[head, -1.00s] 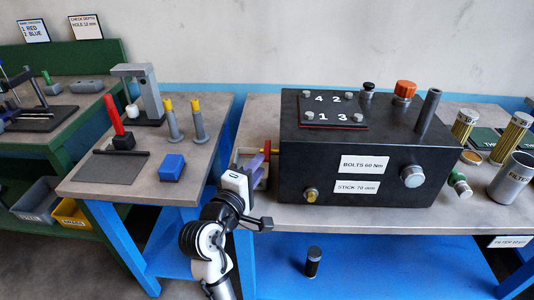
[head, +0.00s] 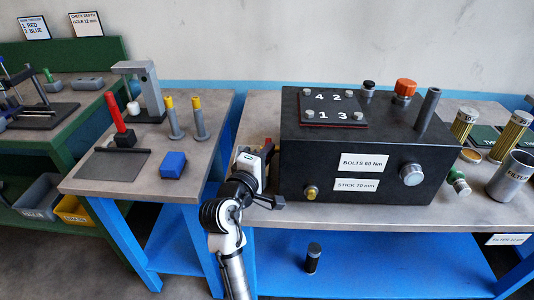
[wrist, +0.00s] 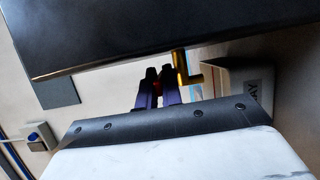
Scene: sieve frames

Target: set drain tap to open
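The drain tap is at the left end of the black box (head: 330,130). In the head view only a small reddish bit of it (head: 268,142) shows behind my gripper. In the wrist view its yellow bent pipe (wrist: 182,68) sticks out below the box edge, right of the fingers. My gripper (wrist: 158,74) has its dark purple fingers close together with a narrow gap. A red bit (wrist: 157,88), likely the tap's handle, shows between them. I cannot tell if the fingers press on it. In the head view my gripper's fingers are hidden behind the white hand.
A pale tray (wrist: 250,80) with a partly readable label lies right of the pipe in the wrist view. A blue block (head: 173,164) and two yellow-topped posts stand on the left table (head: 75,185). A gap separates the tables.

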